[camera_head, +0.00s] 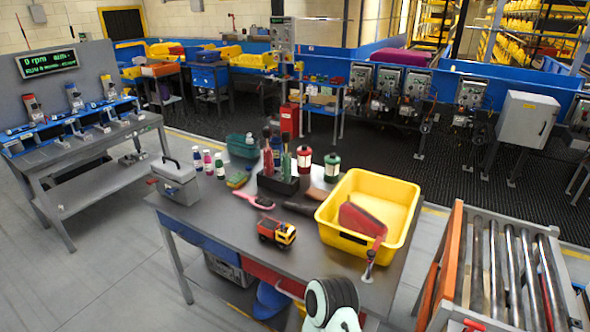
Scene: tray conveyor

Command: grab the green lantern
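Two small lantern-like items stand upright side by side on the grey workbench, behind the yellow bin. The right one (332,167) looks green with a dark cap and a pale middle band. The left one (304,159) looks mostly red and dark; their details are too small to be sure. A rounded white and dark green part at the bottom edge seems to be part of my own arm. Neither gripper can be made out, and nothing touches the lanterns.
The workbench (215,213) holds a yellow bin (402,188) with a red item in it, a toy truck (277,232), a grey box (176,184), a dark bottle holder (278,183) and several small bottles. A roller conveyor (492,270) stands at the right.

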